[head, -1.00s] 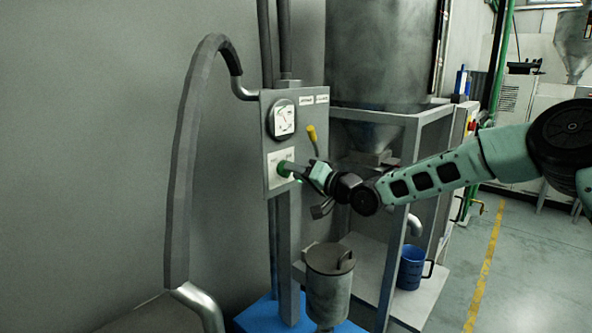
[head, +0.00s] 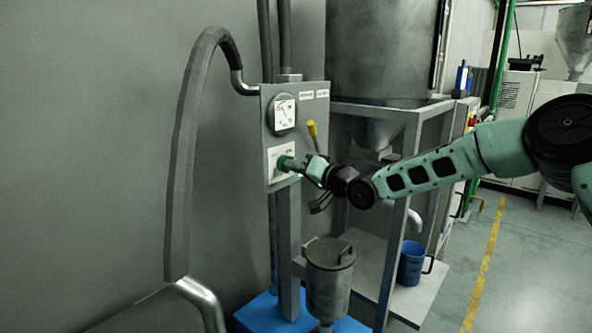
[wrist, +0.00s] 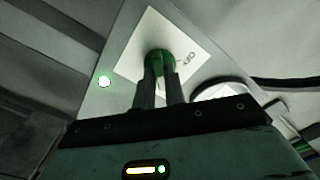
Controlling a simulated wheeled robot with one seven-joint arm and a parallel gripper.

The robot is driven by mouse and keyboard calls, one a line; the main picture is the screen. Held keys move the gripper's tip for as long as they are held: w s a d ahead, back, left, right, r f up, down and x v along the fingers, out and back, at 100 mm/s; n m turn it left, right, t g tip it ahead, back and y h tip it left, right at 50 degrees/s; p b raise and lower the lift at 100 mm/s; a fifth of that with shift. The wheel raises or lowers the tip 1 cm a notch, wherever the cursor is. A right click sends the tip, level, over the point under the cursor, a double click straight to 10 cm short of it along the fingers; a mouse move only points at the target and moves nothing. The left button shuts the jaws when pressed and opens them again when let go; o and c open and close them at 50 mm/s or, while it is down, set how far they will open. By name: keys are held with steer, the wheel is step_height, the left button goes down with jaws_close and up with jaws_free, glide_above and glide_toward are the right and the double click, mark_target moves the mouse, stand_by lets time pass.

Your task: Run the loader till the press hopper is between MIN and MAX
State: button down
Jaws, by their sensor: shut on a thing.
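A grey control panel (head: 312,123) carries a green knob (head: 283,163) on a white plate (head: 273,150). My gripper (head: 290,164) is shut on the green knob, its fingers partly covering it. I cannot make out MIN or MAX marks on any hopper.
A lidded metal canister (head: 329,280) stands below. A big grey hopper (head: 375,60) on a frame is behind, with a blue jug (head: 411,264) on its shelf. Another hopper (head: 575,40) is far right. Open floor lies right.

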steer(key=shift+n+b, duration=6.65)
steer(key=shift+n, duration=2.05)
steer(key=c, duration=1.5)
jaws_free()
steer(key=shift+o, duration=0.2)
steer(key=b+v, duration=0.1)
steer(key=v, duration=1.6)
steer(key=shift+s+d+b, duration=0.2)
steer(key=shift+b, duration=0.1)
